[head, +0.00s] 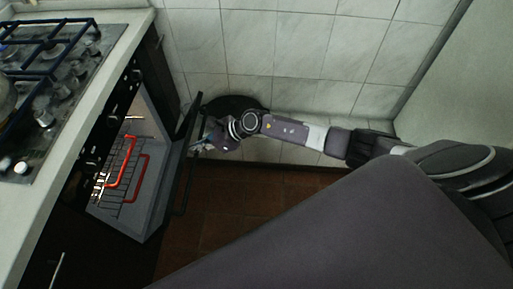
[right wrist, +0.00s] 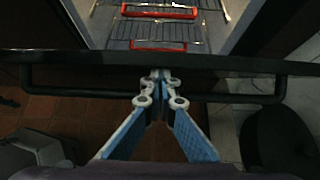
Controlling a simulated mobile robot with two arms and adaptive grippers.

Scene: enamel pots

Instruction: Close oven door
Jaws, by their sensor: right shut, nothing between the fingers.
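The oven (head: 125,165) is on the left, with its black door (head: 180,165) partly open and tilted outward. In the right wrist view the door's dark edge (right wrist: 80,66) crosses the picture, with its black bar handle (right wrist: 85,91) in front. My right gripper (head: 203,142) is by the outer side of the door, near its far end. In the right wrist view my right gripper (right wrist: 158,78) is shut and empty, its tips overlapping the handle and door edge. I cannot tell whether they touch. My left gripper is not in view.
Inside the oven are wire racks with red front bars (head: 122,162). A gas hob (head: 50,65) sits on the white counter (head: 90,90) above. A dark round object (head: 235,103) stands by the tiled wall (head: 285,50). Brown floor tiles (head: 235,210) show below the arm.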

